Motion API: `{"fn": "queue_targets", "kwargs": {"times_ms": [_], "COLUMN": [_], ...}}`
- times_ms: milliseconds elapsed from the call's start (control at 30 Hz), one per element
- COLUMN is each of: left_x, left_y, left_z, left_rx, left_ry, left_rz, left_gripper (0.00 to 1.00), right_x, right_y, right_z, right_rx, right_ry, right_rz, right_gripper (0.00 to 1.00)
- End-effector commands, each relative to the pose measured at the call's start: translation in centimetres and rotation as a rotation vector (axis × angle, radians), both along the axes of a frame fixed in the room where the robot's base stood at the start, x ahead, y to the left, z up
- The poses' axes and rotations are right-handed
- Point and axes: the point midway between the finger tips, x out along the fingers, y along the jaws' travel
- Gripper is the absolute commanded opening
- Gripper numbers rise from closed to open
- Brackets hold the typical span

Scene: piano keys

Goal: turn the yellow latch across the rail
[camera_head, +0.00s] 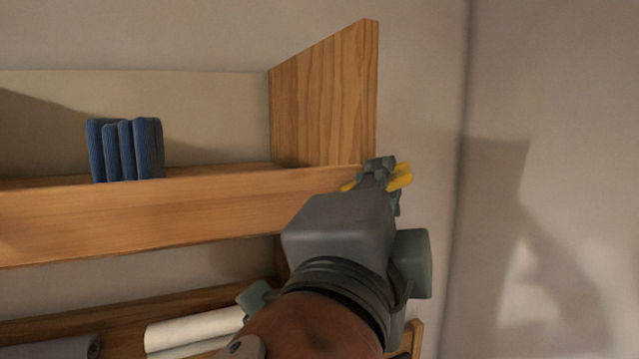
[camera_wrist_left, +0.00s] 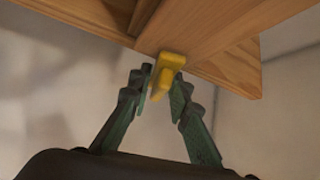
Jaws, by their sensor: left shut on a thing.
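The yellow latch (camera_head: 402,176) sits at the right end of the wooden rail (camera_head: 180,217), by the upright end board. My left gripper (camera_head: 380,172) is at the latch and covers its middle, with yellow showing on both sides. In the left wrist view the latch (camera_wrist_left: 166,70) is between the two green-grey fingers (camera_wrist_left: 163,88) of my left gripper, which is shut on it. The latch is fixed against the underside or end of the wood there; its exact angle to the rail is hard to tell. My right gripper is not in view.
Several blue books or folded cloths (camera_head: 125,149) stand on the upper shelf behind the rail. The end board (camera_head: 335,95) rises just behind my gripper. White rolls (camera_head: 195,330) and a grey roll (camera_head: 50,348) lie on the lower shelf. Bare wall is to the right.

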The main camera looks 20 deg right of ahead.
Motion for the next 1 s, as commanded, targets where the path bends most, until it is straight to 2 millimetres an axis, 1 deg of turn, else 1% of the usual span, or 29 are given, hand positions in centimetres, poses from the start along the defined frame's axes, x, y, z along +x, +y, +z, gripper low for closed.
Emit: {"fn": "queue_targets", "kwargs": {"times_ms": [167,300,500,633,867,900,1000], "left_x": [-0.3,-0.3,-0.4,-0.4,-0.4,-0.4,-0.4], "left_y": [-0.2,-0.1,-0.2,-0.3,-0.3,-0.3,-0.3], "left_z": [0.0,0.2,0.2,0.0,-0.1,-0.1,-0.1], "left_rx": [0.026,0.125,0.262,0.295,0.297,0.298,0.296], "left_ry": [-0.002,0.006,0.016,0.019,0.02,0.019,0.019], "left_rz": [-0.005,-0.004,-0.007,-0.009,-0.01,-0.01,-0.009], "left_gripper": [0.0,0.0,0.0,0.0,0.0,0.18,0.25], "right_x": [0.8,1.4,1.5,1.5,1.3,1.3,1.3], "right_y": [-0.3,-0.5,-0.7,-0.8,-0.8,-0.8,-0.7], "right_z": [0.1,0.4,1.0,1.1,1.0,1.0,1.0], "right_rx": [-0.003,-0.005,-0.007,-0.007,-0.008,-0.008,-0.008], "right_ry": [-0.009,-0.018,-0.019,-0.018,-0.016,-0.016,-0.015], "right_rz": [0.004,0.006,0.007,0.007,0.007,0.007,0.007], "right_gripper": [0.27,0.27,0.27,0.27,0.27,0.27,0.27]}}
